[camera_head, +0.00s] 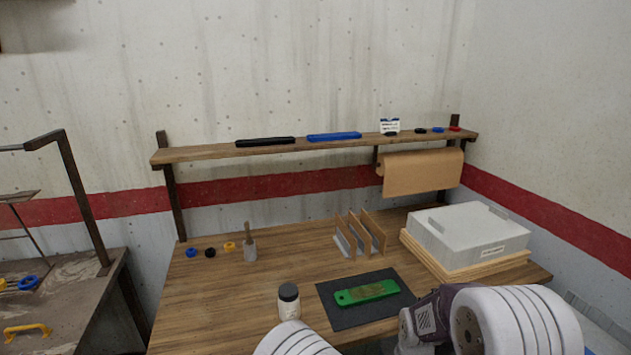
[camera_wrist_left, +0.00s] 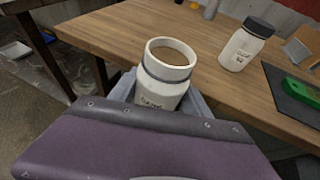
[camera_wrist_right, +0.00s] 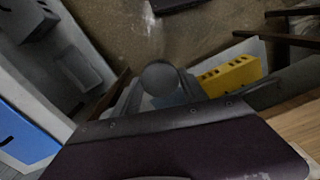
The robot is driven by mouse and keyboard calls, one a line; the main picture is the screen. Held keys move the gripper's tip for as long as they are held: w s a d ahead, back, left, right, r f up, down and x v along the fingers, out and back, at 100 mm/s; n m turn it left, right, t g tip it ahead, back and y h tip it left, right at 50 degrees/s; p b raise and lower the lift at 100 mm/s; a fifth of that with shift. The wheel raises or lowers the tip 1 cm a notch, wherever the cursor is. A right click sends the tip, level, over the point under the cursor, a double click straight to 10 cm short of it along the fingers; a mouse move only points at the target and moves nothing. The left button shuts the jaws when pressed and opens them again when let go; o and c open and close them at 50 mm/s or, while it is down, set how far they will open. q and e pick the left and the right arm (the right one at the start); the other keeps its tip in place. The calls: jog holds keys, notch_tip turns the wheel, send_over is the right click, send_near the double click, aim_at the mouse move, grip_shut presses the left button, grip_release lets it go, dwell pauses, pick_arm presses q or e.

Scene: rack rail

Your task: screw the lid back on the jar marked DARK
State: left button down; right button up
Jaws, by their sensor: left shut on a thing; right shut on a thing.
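An open white jar (camera_wrist_left: 167,90) is clamped between the fingers of my left gripper (camera_wrist_left: 163,88). Its mouth faces up, with brown contents inside; its label is too small to read for sure. My right gripper (camera_wrist_right: 160,88) is shut on a round dark grey lid (camera_wrist_right: 160,78), held away from the jar. A second white jar (camera_head: 289,305) with a dark lid on stands on the table; it also shows in the left wrist view (camera_wrist_left: 246,45), its label unclear. In the head view, my left gripper is out of sight.
The wooden table (camera_head: 210,300) holds a dark mat (camera_head: 340,318) with a green object (camera_head: 368,293), a brush pot (camera_head: 250,252), an upright divider rack (camera_head: 352,240) and a white box (camera_head: 468,238). A shelf (camera_head: 200,155) runs behind. The table's left part is mostly clear.

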jog(key=shift+s+r, duration=0.15)
jog(key=shift+s, duration=0.05)
jog(key=shift+w, duration=0.1)
pick_arm(q)
jog(key=s+a+f+n+g+y, duration=0.1)
jog(key=s+a+n+g+y, duration=0.1)
jog(key=s+a+n+y, duration=0.1)
jog(key=shift+s+a+n+g+y, duration=0.35)
jog(key=shift+s+a, duration=0.2)
jog(key=shift+a, duration=0.25)
jog(key=s+d+r+m+t+h, duration=0.1)
jog(key=d+r+m+t+h, duration=0.2)
jog(key=d+r, duration=0.7)
jog(key=shift+s+d+m+h, duration=0.2)
jog(key=shift+s+m+h, duration=0.15)
jog(key=shift+m+h, duration=0.35)
